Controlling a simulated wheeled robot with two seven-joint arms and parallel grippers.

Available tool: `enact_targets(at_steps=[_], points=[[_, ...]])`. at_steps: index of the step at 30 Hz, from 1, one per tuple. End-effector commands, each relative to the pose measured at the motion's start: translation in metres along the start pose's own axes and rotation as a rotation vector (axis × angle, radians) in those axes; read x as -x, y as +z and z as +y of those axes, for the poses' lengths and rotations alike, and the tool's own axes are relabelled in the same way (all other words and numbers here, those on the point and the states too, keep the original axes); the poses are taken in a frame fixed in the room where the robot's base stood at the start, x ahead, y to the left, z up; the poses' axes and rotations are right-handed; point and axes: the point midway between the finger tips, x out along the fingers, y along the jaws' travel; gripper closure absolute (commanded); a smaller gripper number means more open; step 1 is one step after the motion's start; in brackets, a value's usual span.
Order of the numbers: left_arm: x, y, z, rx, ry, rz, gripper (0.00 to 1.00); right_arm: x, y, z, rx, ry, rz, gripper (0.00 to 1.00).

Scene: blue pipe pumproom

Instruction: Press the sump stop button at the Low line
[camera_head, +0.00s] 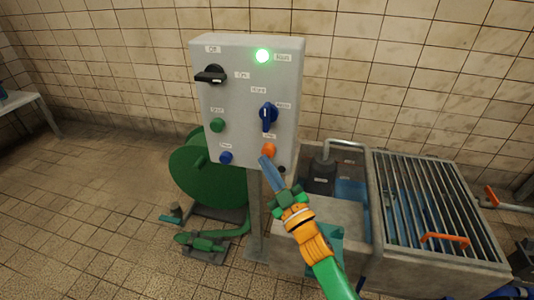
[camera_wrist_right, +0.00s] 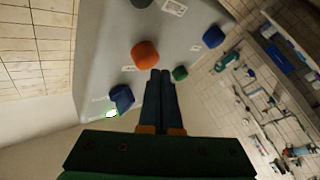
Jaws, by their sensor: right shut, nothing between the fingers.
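The grey control box (camera_head: 240,95) stands on a post in the middle of the head view. A round orange button (camera_head: 268,150), the likely stop button, sits low on its right side; its label is too small to read. The orange button also shows in the right wrist view (camera_wrist_right: 145,54). My right gripper (camera_head: 264,160) is shut and empty, its blue fingertips just below the orange button in the head view. In the right wrist view the fingertips (camera_wrist_right: 160,73) are beside the button; I cannot tell whether they touch it. My left gripper is out of view.
The box also carries a green button (camera_head: 217,125), a blue button (camera_head: 226,158), a blue selector (camera_head: 267,116), a black switch (camera_head: 212,74) and a lit green lamp (camera_head: 262,56). A barred grating (camera_head: 435,205) is at right, a green pump housing (camera_head: 205,180) behind the post.

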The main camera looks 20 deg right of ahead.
Motion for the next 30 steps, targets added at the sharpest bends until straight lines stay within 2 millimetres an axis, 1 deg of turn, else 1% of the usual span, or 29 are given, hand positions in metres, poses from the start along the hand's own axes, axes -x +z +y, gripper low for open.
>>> enact_targets(at_steps=[30], points=[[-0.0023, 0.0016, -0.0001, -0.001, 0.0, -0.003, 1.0, -0.0068, 0.0048, 0.0046, 0.002, -0.001, 0.001, 1.0]])
